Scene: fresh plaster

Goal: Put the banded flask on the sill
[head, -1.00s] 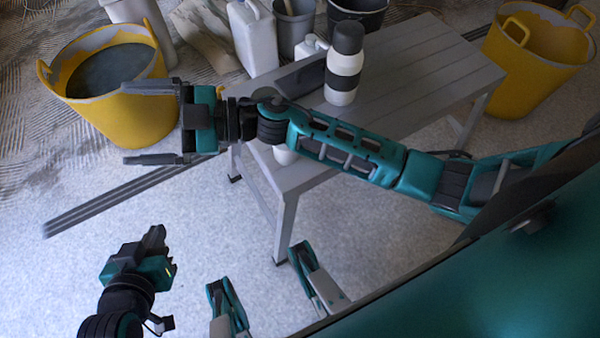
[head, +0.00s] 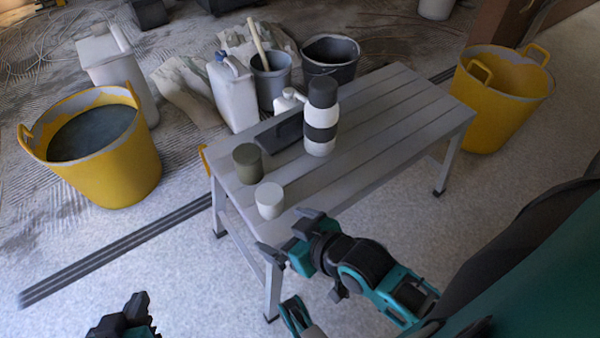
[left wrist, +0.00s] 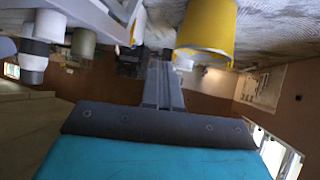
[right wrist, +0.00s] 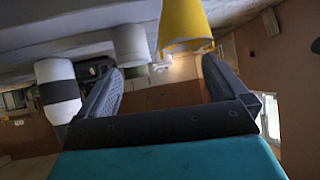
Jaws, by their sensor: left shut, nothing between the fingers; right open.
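The banded flask (head: 321,143), white with a dark band and dark cap, stands upright on the grey slatted bench (head: 400,100). It appears inverted in the right wrist view (right wrist: 54,70) and at the upper left of the left wrist view (left wrist: 48,25). My right gripper (head: 289,235) is open and empty by the bench's near end, close to the white cup and apart from the flask. My left gripper (head: 136,304) is shut and empty, low in the head view, away from the bench. I cannot clearly identify a sill in these views.
An olive cup (head: 248,166), a white cup (head: 269,201) and a dark tray (head: 281,133) share the bench. Yellow tubs (head: 140,170) and (head: 500,110) stand on either side. A white jerrycan (head: 232,95) and buckets (head: 271,82) stand behind. Floor at the front left is clear.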

